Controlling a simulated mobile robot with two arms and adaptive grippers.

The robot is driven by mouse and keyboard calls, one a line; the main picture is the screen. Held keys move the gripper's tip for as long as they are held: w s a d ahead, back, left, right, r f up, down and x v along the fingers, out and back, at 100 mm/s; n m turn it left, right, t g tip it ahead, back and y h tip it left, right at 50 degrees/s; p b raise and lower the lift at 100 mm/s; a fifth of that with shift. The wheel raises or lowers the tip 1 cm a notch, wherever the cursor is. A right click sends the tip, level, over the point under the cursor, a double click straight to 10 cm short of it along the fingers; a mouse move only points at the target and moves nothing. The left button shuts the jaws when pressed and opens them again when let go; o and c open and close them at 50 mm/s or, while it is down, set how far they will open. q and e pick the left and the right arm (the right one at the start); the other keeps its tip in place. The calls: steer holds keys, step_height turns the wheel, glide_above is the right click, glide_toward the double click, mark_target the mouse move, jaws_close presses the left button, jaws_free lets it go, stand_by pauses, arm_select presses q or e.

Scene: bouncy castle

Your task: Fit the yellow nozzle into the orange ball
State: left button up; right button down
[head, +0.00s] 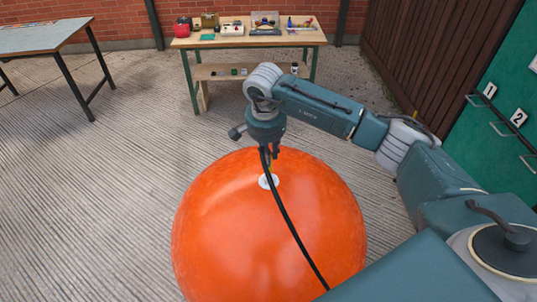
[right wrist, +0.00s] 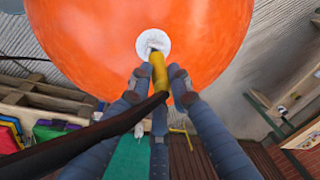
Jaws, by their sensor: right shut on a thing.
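The big orange ball (head: 230,240) stands on the floor in front of me, with a round white valve patch (head: 266,183) on its upper side. My right gripper (head: 271,153) is above the patch, pointing down, shut on the yellow nozzle (right wrist: 158,72). In the right wrist view the nozzle sits between the fingertips (right wrist: 157,82), and its tip overlaps the lower part of the white patch (right wrist: 145,40). I cannot tell whether the tip is inside the valve or just over it. A black hose (head: 290,228) runs from the gripper down across the ball. My left gripper is out of view.
A wooden workbench (head: 240,42) with tools and boxes stands behind the ball. A grey-topped table (head: 40,38) is at the far left. A green board with numbered hooks (head: 490,110) is at the right. The ribbed floor left of the ball is clear.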

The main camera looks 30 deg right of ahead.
steer(key=shift+f+b, duration=1.25)
steer(key=shift+f, duration=0.2)
